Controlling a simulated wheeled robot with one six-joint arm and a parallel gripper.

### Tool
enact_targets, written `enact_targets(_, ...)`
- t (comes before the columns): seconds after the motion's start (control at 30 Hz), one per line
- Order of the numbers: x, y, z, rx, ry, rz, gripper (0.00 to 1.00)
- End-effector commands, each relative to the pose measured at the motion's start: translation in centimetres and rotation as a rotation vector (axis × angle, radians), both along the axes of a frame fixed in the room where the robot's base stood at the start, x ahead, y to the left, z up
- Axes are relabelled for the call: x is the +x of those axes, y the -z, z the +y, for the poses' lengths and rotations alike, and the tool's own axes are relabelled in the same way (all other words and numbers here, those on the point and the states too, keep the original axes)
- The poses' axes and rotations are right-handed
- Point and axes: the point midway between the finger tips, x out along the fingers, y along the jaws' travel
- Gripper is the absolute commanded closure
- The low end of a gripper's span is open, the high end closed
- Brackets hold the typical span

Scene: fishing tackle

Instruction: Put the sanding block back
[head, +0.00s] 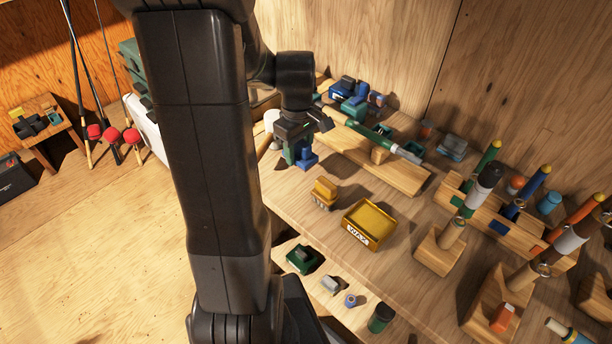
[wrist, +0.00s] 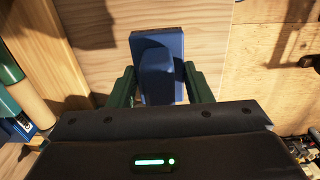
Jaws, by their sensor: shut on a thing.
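My gripper (head: 297,152) hangs over the left part of the wooden workbench (head: 285,195), its green fingers pointing down. It is shut on a blue block (head: 307,158), the likely sanding block. In the wrist view the blue block (wrist: 158,68) has a flat base with a raised rounded part and sits between the two fingers. I cannot tell whether its underside touches the bench. A yellow block (head: 324,192) of similar shape stands on the bench, nearer the camera. A yellow tray labelled WAX (head: 361,237) is to its right and looks empty.
A wooden rack with a green-grey rod (head: 385,144) lies behind and right of my gripper. Blue and green items (head: 355,105) sit at the back. Wooden stands with upright handles (head: 440,247) crowd the right. Small items, including a green block (head: 301,261), lie at the front.

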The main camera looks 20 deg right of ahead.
Motion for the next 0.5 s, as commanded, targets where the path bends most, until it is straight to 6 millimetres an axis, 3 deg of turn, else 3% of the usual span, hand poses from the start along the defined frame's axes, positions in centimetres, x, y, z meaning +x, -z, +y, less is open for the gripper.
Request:
enact_targets(0.1, -0.1, 2.1, 0.0, 0.002, 0.000, 0.003, 0.83)
enact_targets(0.5, 0.0, 6.5, 0.0, 0.001, 0.001, 0.001, 0.83)
